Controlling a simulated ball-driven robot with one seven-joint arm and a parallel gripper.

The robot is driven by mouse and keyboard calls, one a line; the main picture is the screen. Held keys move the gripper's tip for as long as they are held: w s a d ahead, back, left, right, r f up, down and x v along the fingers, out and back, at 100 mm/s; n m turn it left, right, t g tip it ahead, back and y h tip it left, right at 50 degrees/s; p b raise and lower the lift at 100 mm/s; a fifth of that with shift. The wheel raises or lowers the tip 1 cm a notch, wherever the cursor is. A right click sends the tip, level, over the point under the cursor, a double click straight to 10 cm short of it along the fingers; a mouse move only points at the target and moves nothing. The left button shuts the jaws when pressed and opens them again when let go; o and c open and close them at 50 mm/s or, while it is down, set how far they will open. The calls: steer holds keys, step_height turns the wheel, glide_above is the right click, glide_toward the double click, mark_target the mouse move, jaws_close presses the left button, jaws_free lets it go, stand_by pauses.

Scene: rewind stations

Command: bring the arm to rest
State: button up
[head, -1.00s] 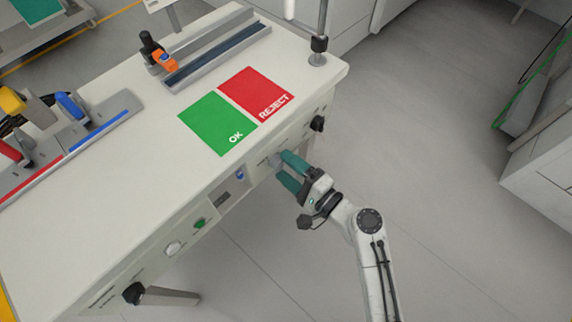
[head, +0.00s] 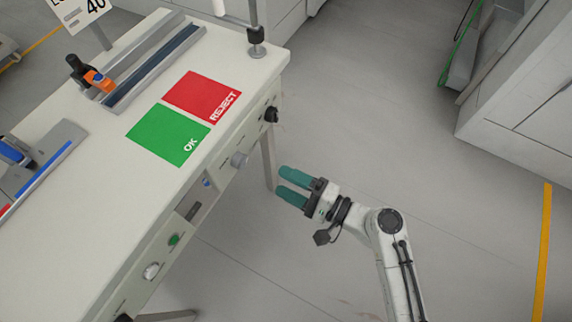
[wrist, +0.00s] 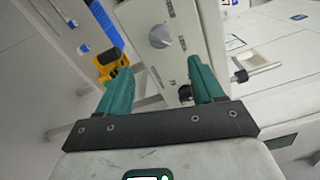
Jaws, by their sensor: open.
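My gripper (head: 283,184) has two teal fingers and is open and empty. In the head view it hangs over the floor to the right of the workbench (head: 75,190), apart from the bench's front panel. In the wrist view the open fingers (wrist: 165,85) point toward the panel, with a grey round knob (wrist: 160,36) showing between them. The same panel carries a grey knob (head: 239,159) and a black knob (head: 271,114) in the head view.
The bench top holds a green OK mat (head: 168,134), a red REJECT mat (head: 203,96), a grey rail (head: 155,65) and an orange-and-black tool (head: 97,80). A post (head: 256,35) stands at the far corner. Open floor lies right of the bench, with cabinets (head: 535,110) farther right.

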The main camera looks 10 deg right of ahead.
steer(key=s+d+r+n+g+h+p, duration=0.3)
steer(key=s+d+n+g+h+p, duration=0.2)
steer(key=s+d, duration=0.5)
steer(key=s+d+r+n+g+h+p, duration=0.3)
steer(key=s+d+n+g+h+p, duration=0.2)
steer(key=s+d+h, duration=0.4)
steer(key=s+d+p, duration=0.1)
steer(key=d, duration=0.2)
steer(key=shift+r+p, duration=0.3)
steer(key=shift+p, duration=0.05)
steer(key=shift+c, duration=0.2)
